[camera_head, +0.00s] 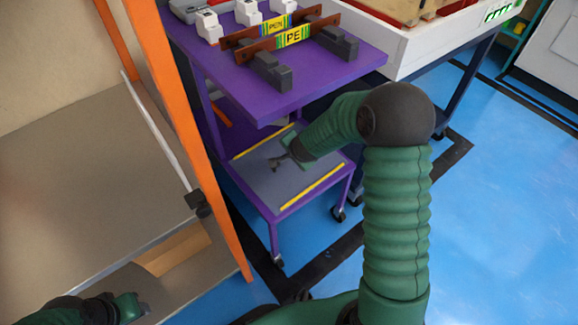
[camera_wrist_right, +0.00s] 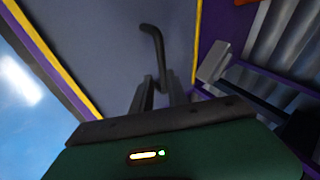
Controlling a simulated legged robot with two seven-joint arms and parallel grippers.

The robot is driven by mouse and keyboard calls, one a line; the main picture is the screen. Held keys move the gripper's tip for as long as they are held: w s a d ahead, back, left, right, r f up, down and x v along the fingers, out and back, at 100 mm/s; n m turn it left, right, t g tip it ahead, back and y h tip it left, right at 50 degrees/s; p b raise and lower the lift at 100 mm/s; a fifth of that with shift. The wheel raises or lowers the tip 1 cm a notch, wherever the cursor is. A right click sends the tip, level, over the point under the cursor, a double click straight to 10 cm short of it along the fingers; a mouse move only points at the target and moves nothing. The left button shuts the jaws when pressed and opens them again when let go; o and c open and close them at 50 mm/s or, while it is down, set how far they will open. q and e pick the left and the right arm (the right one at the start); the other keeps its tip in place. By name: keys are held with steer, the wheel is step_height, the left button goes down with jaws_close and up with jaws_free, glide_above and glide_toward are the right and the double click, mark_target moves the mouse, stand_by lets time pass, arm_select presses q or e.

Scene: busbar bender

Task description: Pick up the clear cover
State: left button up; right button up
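The clear cover (camera_head: 258,165) appears to be the see-through panel with yellow edges lying on the lower shelf of the purple cart. In the right wrist view its grey face (camera_wrist_right: 90,45) fills the upper left, and a bent dark handle (camera_wrist_right: 155,42) rises from it. My right gripper (camera_head: 277,161) is low over the panel; in its wrist view the fingers (camera_wrist_right: 158,85) stand on either side of the handle's near end. I cannot tell whether they grip it. My left gripper (camera_head: 140,308) is at the bottom left, away from the cover; its fingers are unclear.
The cart's purple top shelf (camera_head: 250,85) overhangs the lower shelf and holds busbars (camera_head: 290,37) on dark blocks and white parts. An orange post (camera_head: 190,130) and grey machine table (camera_head: 80,150) stand left. A white tray (camera_head: 405,50) is right. Blue floor is free at right.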

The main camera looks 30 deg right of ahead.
steer(key=x, duration=0.1)
steer(key=b+x, duration=0.1)
steer(key=x, duration=0.1)
steer(key=a+b+x, duration=0.1)
steer(key=x, duration=0.1)
steer(key=shift+w, duration=0.15)
steer(key=shift+w+f, duration=0.1)
steer(key=shift+d, duration=0.2)
jaws_close()
stand_by(0.9)
